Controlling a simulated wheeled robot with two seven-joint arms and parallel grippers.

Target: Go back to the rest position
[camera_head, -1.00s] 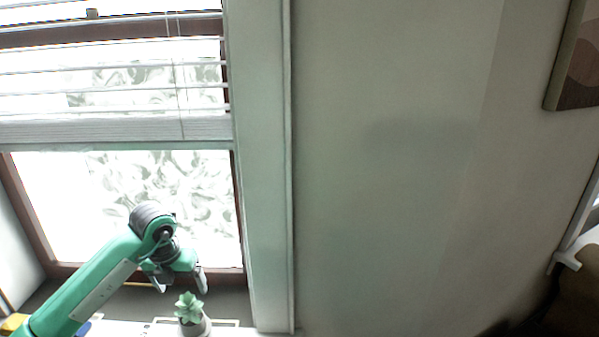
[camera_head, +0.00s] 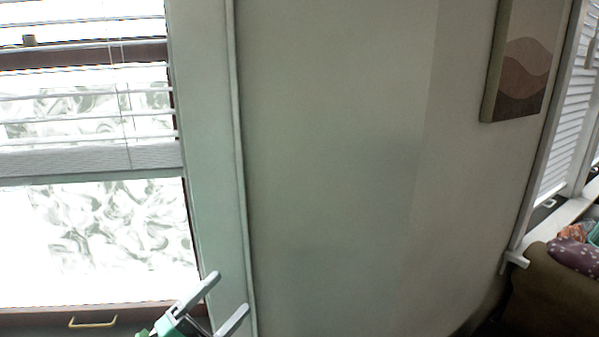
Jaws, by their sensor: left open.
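My left gripper (camera_head: 222,296) shows at the bottom edge of the head view, left of centre. Its two grey fingers are spread apart with nothing between them, and they point up and to the right. It appears in front of the lower end of the pale window trim (camera_head: 213,225). Most of my left arm is below the picture. My right gripper is not in view.
A window with white blinds (camera_head: 85,155) fills the left. A brass-coloured handle (camera_head: 93,322) shows below it. A bare wall (camera_head: 330,180) takes up the middle. A picture (camera_head: 518,70) hangs at the right, above a brown sofa (camera_head: 545,295) with a patterned cushion (camera_head: 575,255).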

